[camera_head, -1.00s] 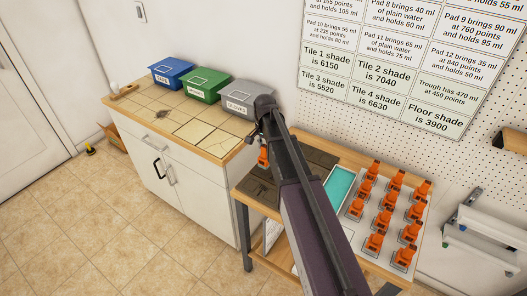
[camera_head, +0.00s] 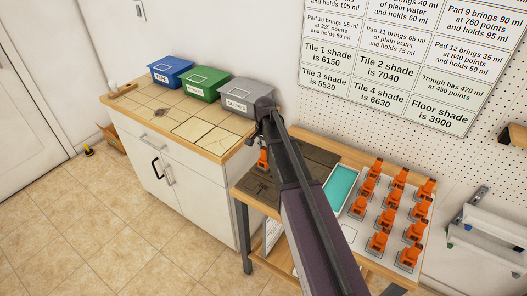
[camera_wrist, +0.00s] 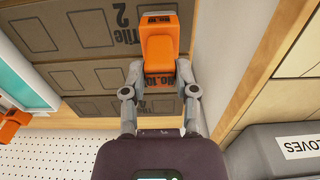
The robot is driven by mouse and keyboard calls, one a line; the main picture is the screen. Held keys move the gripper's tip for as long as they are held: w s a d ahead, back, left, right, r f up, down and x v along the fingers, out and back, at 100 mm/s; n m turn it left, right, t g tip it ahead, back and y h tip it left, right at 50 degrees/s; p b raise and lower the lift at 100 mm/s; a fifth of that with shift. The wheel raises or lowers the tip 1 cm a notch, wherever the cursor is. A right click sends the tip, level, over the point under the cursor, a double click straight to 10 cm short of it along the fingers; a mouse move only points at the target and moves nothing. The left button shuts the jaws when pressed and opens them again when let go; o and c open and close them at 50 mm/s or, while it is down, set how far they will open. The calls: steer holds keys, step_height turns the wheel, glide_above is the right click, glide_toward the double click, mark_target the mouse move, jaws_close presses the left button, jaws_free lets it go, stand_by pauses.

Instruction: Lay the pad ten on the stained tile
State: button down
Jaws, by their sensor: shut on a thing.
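My gripper (camera_wrist: 162,75) is shut on the orange handle of a pad (camera_wrist: 161,48), with one finger on each side. In the head view the orange held pad (camera_head: 263,158) shows just left of my arm, above the dark board's left end. A tile with a dark stain (camera_head: 160,112) lies on the wooden cabinet top, far left of my gripper. The pad's underside is hidden.
Blue (camera_head: 172,72), green (camera_head: 205,88) and grey (camera_head: 247,98) bins stand along the cabinet's back. The dark board (camera_head: 318,160), a turquoise trough (camera_head: 340,184) and several orange-handled pads (camera_head: 383,215) are on the trolley. Bare tiles lie around the stain.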

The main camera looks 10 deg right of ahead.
steer(key=shift+f, duration=0.15)
steer(key=shift+c, duration=2)
jaws_free()
steer(key=shift+r, duration=0.25)
step_height(320, 180, up, 12)
steer(key=p, duration=1.2)
steer(key=s+n, duration=0.9)
steer(key=s, duration=1.4)
steer(key=shift+a, duration=0.15)
